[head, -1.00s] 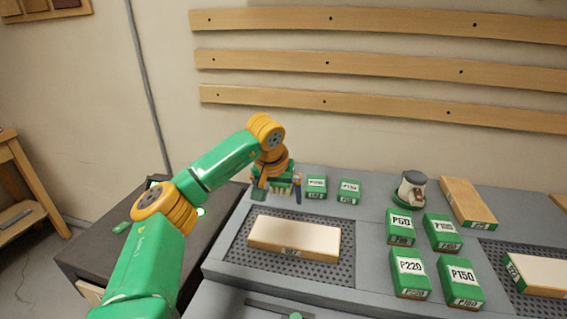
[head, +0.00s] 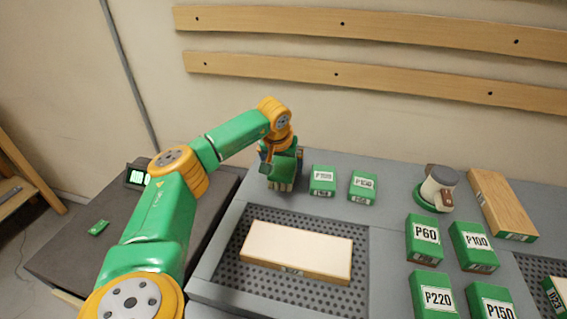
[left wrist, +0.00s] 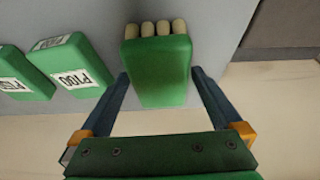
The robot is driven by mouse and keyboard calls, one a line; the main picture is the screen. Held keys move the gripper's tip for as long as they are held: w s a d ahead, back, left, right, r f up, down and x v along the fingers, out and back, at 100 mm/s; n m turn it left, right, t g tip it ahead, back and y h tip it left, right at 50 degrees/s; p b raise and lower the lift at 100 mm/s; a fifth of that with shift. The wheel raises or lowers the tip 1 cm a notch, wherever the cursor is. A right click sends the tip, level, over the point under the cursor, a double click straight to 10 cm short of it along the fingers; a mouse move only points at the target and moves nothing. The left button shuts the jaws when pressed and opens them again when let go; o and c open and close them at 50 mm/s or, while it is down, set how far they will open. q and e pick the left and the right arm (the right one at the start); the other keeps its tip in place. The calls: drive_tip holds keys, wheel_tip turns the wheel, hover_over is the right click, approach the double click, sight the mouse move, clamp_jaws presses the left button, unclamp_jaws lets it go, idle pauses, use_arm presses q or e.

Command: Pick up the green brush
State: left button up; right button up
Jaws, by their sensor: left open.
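The green brush (head: 284,168), a green block with several pale bristle tufts, is at the back left of the grey bench, left of two small green boxes. My left gripper (head: 276,156) is at the brush. In the left wrist view, the brush (left wrist: 158,72) lies between the two dark fingers of my left gripper (left wrist: 161,76), its bristles pointing to the top of the picture. The fingers are open, with a narrow gap visible on each side of the brush. My right gripper is not in view.
Green boxes labelled P60 (head: 424,240), P100 (head: 474,246) and others stand at the right. A pale block (head: 296,250) lies on the perforated panel (head: 225,262).

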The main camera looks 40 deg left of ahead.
use_arm(q)
drive_tip(key=shift+s+r, duration=0.1)
drive_tip(key=shift+f, duration=0.3)
idle(0.4)
drive_tip(key=c, duration=1.3)
